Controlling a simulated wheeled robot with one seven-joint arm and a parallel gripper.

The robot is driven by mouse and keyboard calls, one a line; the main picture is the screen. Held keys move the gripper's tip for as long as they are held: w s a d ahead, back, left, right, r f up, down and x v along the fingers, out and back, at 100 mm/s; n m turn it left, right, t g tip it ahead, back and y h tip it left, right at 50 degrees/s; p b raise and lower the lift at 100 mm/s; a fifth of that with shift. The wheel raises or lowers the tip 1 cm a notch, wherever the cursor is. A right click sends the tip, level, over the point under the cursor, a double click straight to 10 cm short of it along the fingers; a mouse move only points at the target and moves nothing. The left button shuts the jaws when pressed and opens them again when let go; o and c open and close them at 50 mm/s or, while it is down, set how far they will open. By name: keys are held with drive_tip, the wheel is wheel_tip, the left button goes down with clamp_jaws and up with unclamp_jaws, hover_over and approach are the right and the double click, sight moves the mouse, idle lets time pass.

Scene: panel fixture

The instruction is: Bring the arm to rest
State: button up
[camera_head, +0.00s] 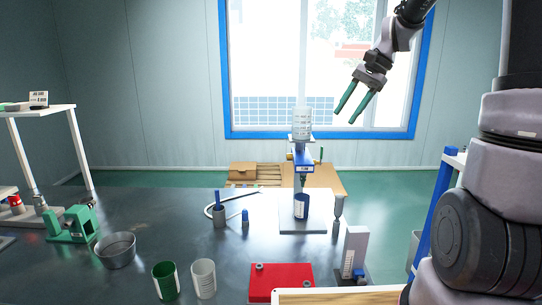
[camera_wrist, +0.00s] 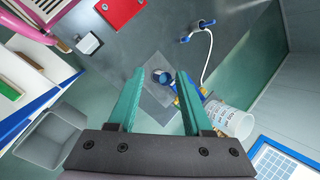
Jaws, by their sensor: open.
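My gripper (camera_head: 352,107) hangs in the air at the upper right of the head view, in front of the window and above the level of the table. Its two green fingers are apart with nothing between them. In the wrist view my gripper (camera_wrist: 160,80) also shows open and empty, pointing down toward the table and a dispenser stand, which lie well below it. My arm comes in from the top and right of the head view.
The dark table (camera_head: 140,215) holds a dispenser stand (camera_head: 303,160) with a clear container on top, a red block (camera_head: 281,281), a green cup (camera_head: 166,281), a white cup (camera_head: 204,278), a metal bowl (camera_head: 116,250) and a green device (camera_head: 72,225). A blue-framed shelf (camera_head: 436,205) stands right.

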drive_tip(key=s+d+r+n+t+h, duration=0.1)
drive_tip(key=s+r+n+t+h, duration=0.1)
drive_tip(key=s, duration=0.7)
drive_tip(key=s+d+r+n+t+h, duration=0.1)
drive_tip(key=s+d+r+n+t, duration=0.1)
drive_tip(key=s, duration=0.8)
drive_tip(key=r+t, duration=0.1)
drive_tip(key=t, duration=0.1)
drive_tip(key=shift+s+d+r+n+t+h, duration=0.25)
drive_tip(key=shift+d+n+t+h, duration=0.05)
drive_tip(key=shift+t+h, duration=0.1)
drive_tip(key=w+a+f+m+g+y, duration=0.2)
drive_tip(key=w+f+m+g+y, duration=0.15)
drive_tip(key=w, duration=0.75)
drive_tip(key=w+a+f+m+g+y, duration=0.25)
drive_tip(key=w+g, duration=0.25)
drive_tip(key=w, duration=0.6)
drive_tip(key=w+d+f+m+t+y, duration=0.1)
drive_tip(key=w+d+f+m+y, duration=0.3)
drive_tip(key=w+f, duration=0.5)
drive_tip(key=w+d+f+m+y, duration=0.2)
drive_tip(key=w+f+m+y, duration=0.3)
drive_tip(key=w+f, duration=0.4)
drive_tip(key=shift+n+y, duration=0.5)
drive_tip(key=shift+n, duration=0.1)
drive_tip(key=a, duration=1)
drive_tip(key=shift+a+f, duration=0.1)
drive_tip(key=shift+a, duration=0.05)
